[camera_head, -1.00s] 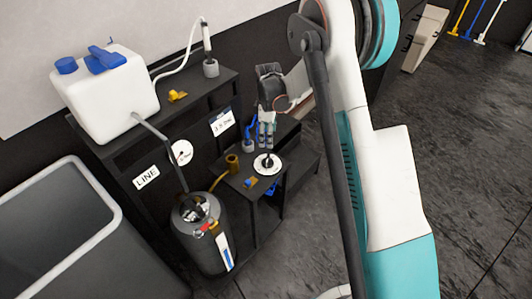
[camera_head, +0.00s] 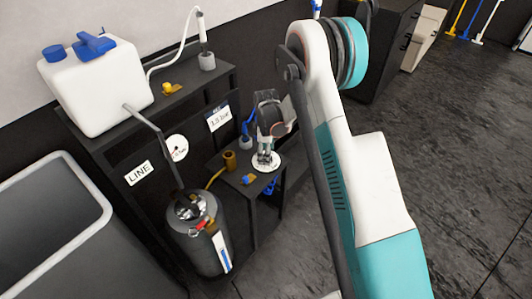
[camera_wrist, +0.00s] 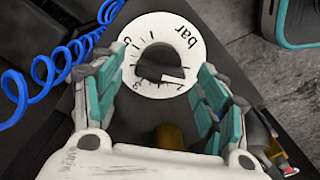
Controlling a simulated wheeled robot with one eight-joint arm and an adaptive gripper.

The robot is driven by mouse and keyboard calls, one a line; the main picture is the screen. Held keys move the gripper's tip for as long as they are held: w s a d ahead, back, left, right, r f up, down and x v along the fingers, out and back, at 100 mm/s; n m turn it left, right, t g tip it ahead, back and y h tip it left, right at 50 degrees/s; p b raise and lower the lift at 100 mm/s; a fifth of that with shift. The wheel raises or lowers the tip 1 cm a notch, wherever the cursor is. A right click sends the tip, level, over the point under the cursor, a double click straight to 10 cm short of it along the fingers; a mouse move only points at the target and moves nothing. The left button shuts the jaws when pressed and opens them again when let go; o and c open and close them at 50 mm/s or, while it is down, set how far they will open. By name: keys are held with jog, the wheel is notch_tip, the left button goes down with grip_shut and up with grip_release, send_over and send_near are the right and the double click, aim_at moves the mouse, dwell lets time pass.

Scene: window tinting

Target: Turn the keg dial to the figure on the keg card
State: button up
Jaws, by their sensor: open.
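The keg dial is a white disc marked "bar" with a black knob (camera_wrist: 160,64). In the head view the dial (camera_head: 273,165) sits on a low black stand, partly covered by my gripper (camera_head: 264,155). In the wrist view my gripper (camera_wrist: 160,72) is open, with one teal-padded finger on each side of the knob and gaps between. The knob's white mark points to the lower right of the picture. A white card (camera_head: 218,117) ending in "bar" hangs on the shelf front; its figure is too small to read surely.
The dark keg (camera_head: 205,240) stands left of the stand. A gauge (camera_head: 176,148) and a LINE card (camera_head: 139,173) are on the shelf. A white jug (camera_head: 95,85) stands above. A blue coiled hose (camera_wrist: 45,70) runs beside the dial. A brass part (camera_wrist: 168,137) lies near it.

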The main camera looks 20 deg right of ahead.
jog(key=c, duration=1)
jog(key=shift+c, duration=0.2)
